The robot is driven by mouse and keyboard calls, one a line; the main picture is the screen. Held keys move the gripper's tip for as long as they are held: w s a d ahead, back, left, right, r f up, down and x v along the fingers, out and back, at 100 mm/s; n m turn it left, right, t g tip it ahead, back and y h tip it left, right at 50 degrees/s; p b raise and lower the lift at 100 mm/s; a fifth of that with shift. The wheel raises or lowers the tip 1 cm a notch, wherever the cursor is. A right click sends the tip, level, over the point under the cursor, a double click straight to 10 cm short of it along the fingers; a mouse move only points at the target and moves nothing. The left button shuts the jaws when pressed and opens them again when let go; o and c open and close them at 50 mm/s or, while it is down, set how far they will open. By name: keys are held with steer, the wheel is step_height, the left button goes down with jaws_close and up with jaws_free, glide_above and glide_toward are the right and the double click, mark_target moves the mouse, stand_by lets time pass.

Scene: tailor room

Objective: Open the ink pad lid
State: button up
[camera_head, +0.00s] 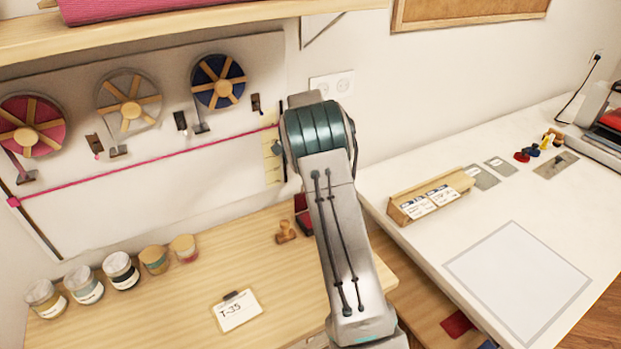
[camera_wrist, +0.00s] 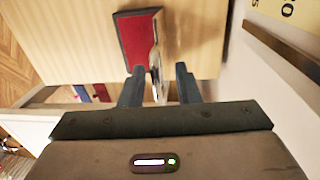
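The ink pad shows in the wrist view as a red pad in a dark case (camera_wrist: 134,42). Its lid (camera_wrist: 156,62) is seen nearly edge-on along the right side of the red pad and looks raised. My gripper (camera_wrist: 160,72) is open, with one finger on each side of the lid's near part. I see gaps beside the lid, so the fingers do not appear closed on it. In the head view the ink pad (camera_head: 302,222) is partly hidden behind my arm, and my gripper is hidden too.
A wooden stamp (camera_head: 286,232) stands left of the ink pad. Several jars (camera_head: 121,270) line the table's left side, and a T-35 card (camera_head: 237,311) lies in front. The wall is close behind. A white table (camera_head: 420,255) with a card box (camera_head: 432,197) stands at right.

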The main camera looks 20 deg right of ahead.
steer(key=shift+d+r, duration=0.2)
steer(key=shift+r, duration=0.2)
step_height(320, 180, up, 13)
steer(key=w+b, duration=0.1)
steer(key=shift+w+a+r, duration=0.15)
steer(key=shift+a+r, duration=0.05)
steer(key=shift+c, duration=0.2)
steer(key=c, duration=0.6)
steer(key=shift+b, duration=0.4)
steer(key=s+d+t+b, duration=0.1)
steer(key=s+t+b, duration=0.65)
steer(key=s, duration=0.35)
steer(key=w+f+y+p, duration=0.1)
steer(key=w+f, duration=0.6)
steer(key=f, duration=0.4)
steer(key=shift+w+a+f, duration=0.15)
steer(key=shift+w+a, duration=0.1)
steer(key=shift+a, duration=0.05)
